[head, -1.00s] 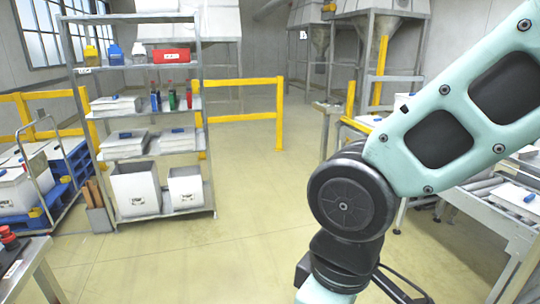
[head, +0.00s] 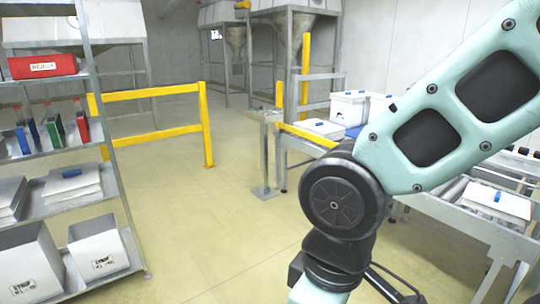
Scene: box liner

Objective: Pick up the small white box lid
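Flat white lids with blue handles show in several places. One lid (head: 72,188) lies on top of a stack on the middle shelf at the left. Another lid (head: 505,207) lies on the roller conveyor at the right. A further white lid (head: 318,130) lies near the far end of the conveyor line. I cannot tell which of them is the small one. My arm crosses the right side of the picture, and its end is below the lower edge, so my gripper is hidden.
A grey metal rack (head: 124,215) at left holds open white boxes (head: 98,248), coloured items and a red bin (head: 42,66). A yellow barrier (head: 207,138) stands behind it. White boxes (head: 348,107) stand by the far conveyor. The floor (head: 205,225) between rack and conveyor is clear.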

